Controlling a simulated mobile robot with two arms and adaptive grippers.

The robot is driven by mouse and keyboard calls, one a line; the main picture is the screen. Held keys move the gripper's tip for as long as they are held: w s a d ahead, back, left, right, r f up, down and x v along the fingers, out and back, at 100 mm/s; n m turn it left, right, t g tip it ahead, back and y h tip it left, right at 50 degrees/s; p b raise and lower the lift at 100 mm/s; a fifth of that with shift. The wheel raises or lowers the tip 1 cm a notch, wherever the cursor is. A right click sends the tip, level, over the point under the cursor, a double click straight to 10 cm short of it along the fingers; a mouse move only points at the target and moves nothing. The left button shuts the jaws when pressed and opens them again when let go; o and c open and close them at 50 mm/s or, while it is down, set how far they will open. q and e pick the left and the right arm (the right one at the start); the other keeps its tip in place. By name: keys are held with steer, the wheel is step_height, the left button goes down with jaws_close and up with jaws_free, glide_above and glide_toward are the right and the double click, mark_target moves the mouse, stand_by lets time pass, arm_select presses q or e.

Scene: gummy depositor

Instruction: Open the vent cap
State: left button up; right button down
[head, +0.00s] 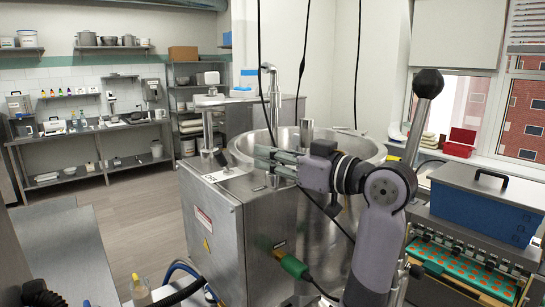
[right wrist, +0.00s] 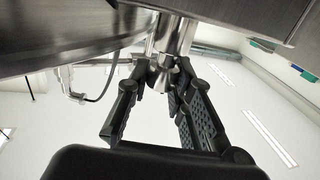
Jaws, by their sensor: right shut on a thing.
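My right gripper (head: 272,163) reaches in from the right over the steel cabinet, in front of the kettle's near rim. In the right wrist view my right gripper (right wrist: 162,68) has its two black fingers on either side of a small shiny metal fitting, which I take to be the vent cap (right wrist: 163,78). The fingers are shut on it. The fitting sits at the end of a short metal pipe (right wrist: 176,35). In the head view the fingers hide the cap. My left gripper cannot be made out.
The large steel kettle (head: 355,151) stands behind my right gripper. The steel cabinet (head: 222,225) with warning labels is below it. A blue hopper (head: 485,210) stands above an orange-patterned tray on the right. Cables hang from above. The floor (head: 140,215) at left is clear.

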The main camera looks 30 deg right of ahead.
steer(key=c, duration=1.4)
jaws_free()
steer(key=v, duration=1.2)
